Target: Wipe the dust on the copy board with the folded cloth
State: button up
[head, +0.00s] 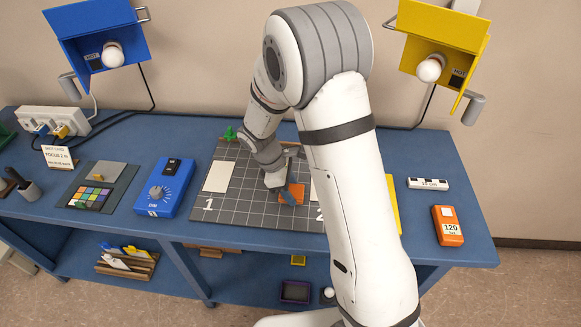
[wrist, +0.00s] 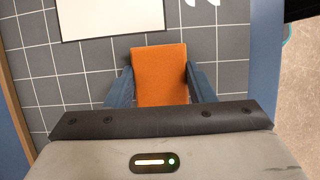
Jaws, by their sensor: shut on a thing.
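The folded orange cloth (head: 296,190) is at the front middle of the dark grey gridded copy board (head: 243,200). My gripper (head: 287,194) is over the board with the cloth between its fingers. In the wrist view the cloth (wrist: 159,75) is held between the two blue fingers of my gripper (wrist: 159,80). The cloth looks low over the gridded board (wrist: 232,75); I cannot tell if it touches. No dust patch can be made out in either view. My arm hides part of the board's right side.
A white card (head: 217,177) lies by the printed 1; another white card (head: 317,183) is partly behind my arm. A green piece (head: 229,133) stands at the board's back left. A blue dial box (head: 166,189) is left of the board. An orange box (head: 447,226) is at right.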

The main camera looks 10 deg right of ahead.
notch_tip(320, 180, up, 8)
jog(key=p, duration=0.5)
jog(key=shift+a, duration=0.1)
dwell(0.4)
